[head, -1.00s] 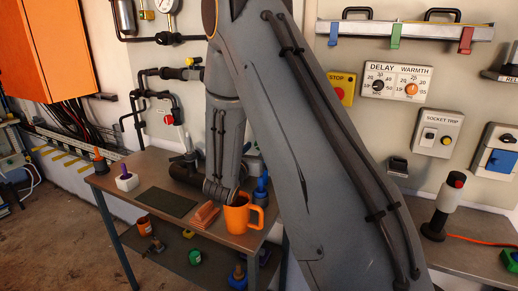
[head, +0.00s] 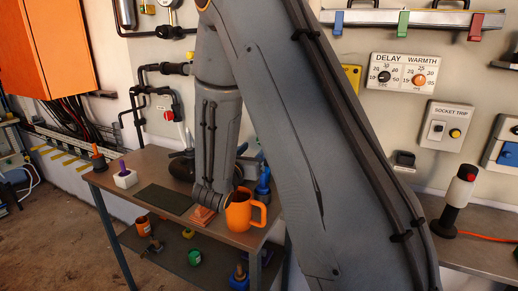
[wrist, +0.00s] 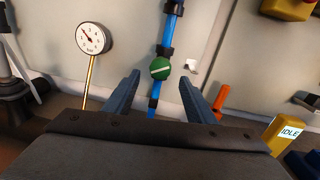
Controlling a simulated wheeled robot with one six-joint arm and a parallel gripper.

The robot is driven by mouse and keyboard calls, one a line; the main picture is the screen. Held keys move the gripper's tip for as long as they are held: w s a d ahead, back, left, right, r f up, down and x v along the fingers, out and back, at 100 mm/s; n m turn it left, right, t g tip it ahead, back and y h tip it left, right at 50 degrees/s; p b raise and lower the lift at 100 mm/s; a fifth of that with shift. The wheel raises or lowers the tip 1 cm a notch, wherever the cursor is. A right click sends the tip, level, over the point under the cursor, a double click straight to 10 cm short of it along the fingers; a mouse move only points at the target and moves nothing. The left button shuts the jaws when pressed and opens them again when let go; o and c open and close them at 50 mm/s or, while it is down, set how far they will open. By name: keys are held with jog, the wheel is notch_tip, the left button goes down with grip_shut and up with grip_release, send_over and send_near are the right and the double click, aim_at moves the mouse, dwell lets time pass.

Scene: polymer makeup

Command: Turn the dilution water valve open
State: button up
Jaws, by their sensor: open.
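In the wrist view a green round valve (wrist: 160,68) with a pale stripe across its face sits on an upright blue pipe (wrist: 172,28) with black fittings against a grey panel. No label names it, so I cannot confirm that it is the dilution water valve. My gripper (wrist: 157,86) is open, its two fingers apart on either side of the pipe's line in the picture. The head view shows my arm, but not the gripper's fingers or the green valve.
The wrist view shows a dial gauge (wrist: 93,38) on a yellow stem at left, an orange handle (wrist: 221,97) and a yellow IDLE box (wrist: 286,132) at right. In the head view an orange mug (head: 239,211) stands on a bench (head: 150,161) beside my arm.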

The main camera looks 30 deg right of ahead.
jog(key=shift+p+x, duration=1.15)
jog(key=shift+x, duration=2.7)
jog(key=c, duration=1)
jog(key=shift+n+p, duration=0.4)
jog(key=shift+n, duration=1.9)
jog(key=o, duration=1)
jog(key=shift+a, duration=0.1)
